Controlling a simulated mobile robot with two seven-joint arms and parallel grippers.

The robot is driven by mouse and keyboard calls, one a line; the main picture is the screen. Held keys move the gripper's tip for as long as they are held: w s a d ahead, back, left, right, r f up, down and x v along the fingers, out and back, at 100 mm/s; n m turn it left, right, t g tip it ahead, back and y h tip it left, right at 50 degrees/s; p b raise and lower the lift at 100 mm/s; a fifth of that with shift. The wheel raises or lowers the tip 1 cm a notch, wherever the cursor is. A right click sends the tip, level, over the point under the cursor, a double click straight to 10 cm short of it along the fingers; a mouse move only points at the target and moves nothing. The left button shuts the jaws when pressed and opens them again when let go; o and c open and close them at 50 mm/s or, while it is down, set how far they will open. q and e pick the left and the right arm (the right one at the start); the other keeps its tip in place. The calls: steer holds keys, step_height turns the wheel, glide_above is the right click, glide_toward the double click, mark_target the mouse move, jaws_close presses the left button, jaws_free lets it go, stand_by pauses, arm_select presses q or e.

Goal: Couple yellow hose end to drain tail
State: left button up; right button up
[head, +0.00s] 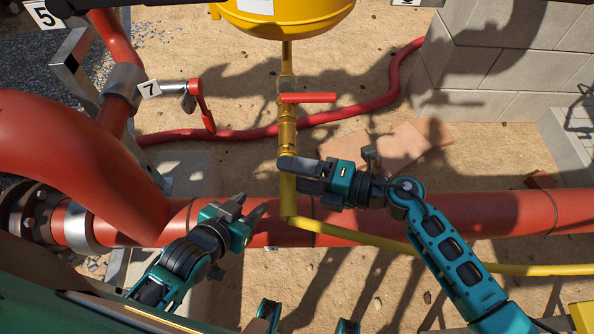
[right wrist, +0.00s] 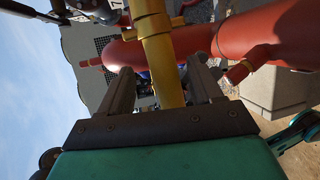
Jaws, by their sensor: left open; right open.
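The brass drain tail (head: 287,132) hangs below the yellow tank, with a red-handled valve (head: 308,98) on it. The yellow hose (head: 350,235) rises in line below the tail, then bends and runs off to the right. My right gripper (head: 287,166) is open where tail and hose meet and hides the joint; I cannot tell whether they touch. In the right wrist view a yellow tube with a collar passes between its open fingers (right wrist: 160,88). My left gripper (head: 250,207) is open and empty, just left of the hose's upright part.
A large red pipe (head: 400,217) crosses behind both grippers. A red hose (head: 255,132) lies on the sand behind the tail. The yellow tank (head: 285,18) is above, with a block wall (head: 510,50) at the upper right. Flat bricks (head: 400,145) lie on the ground.

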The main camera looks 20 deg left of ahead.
steer(key=o, duration=0.4)
steer(key=shift+c, duration=0.2)
steer(key=d+r+p, duration=0.1)
steer(key=d, duration=0.6)
steer(key=shift+s+r+p, duration=0.15)
steer(key=shift+s+p, duration=0.15)
steer(key=shift+p, duration=0.05)
steer(key=s+d+r, duration=0.1)
steer(key=d+r, duration=0.1)
steer(key=d, duration=1)
steer(key=shift+d+r+b, duration=0.2)
steer(key=shift+d+b, duration=0.05)
steer(key=shift+b, duration=0.15)
